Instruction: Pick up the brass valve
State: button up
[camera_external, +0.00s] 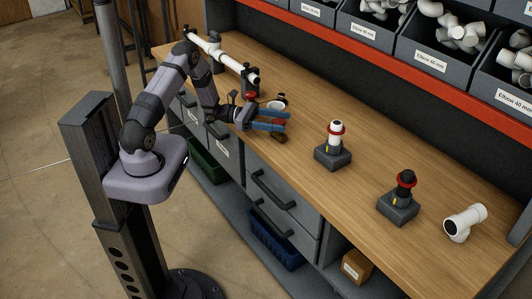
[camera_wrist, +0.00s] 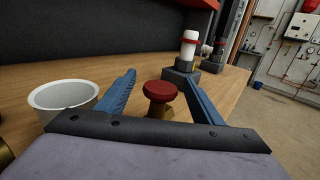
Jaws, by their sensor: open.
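The brass valve has a round red handwheel (camera_wrist: 160,92) on a brass body (camera_wrist: 168,110). In the wrist view it stands between my two blue fingers, apart from both as far as I can see; my gripper's palm bar hides its lower part. In the external view the red handwheel (camera_external: 278,121) shows between the fingers and a brownish brass part (camera_external: 279,138) shows just below them, near the bench's front edge. My gripper (camera_external: 286,121) is open, low over the bench, with its fingers on either side of the handwheel (camera_wrist: 168,75).
A white cup (camera_wrist: 62,96) stands left of my fingers in the wrist view. A grey stand with a white red-ringed post (camera_external: 333,150), a similar black one (camera_external: 402,200) and a white pipe fitting (camera_external: 465,222) stand along the bench. Bins line the back. Bare wood (camera_external: 300,160) lies between.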

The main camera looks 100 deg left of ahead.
jog(key=shift+w+d+p, duration=0.15)
jog(key=shift+w+p, duration=0.25)
jog(key=shift+w, duration=0.65)
jog(key=shift+w+d+p, duration=0.1)
jog(key=shift+w+p, duration=0.3)
jog(key=shift+w, duration=0.65)
jog(key=c, duration=1.4)
jog(key=shift+r, duration=0.1)
jog(key=shift+r+b, duration=1)
jog(key=shift+r, duration=3.95)
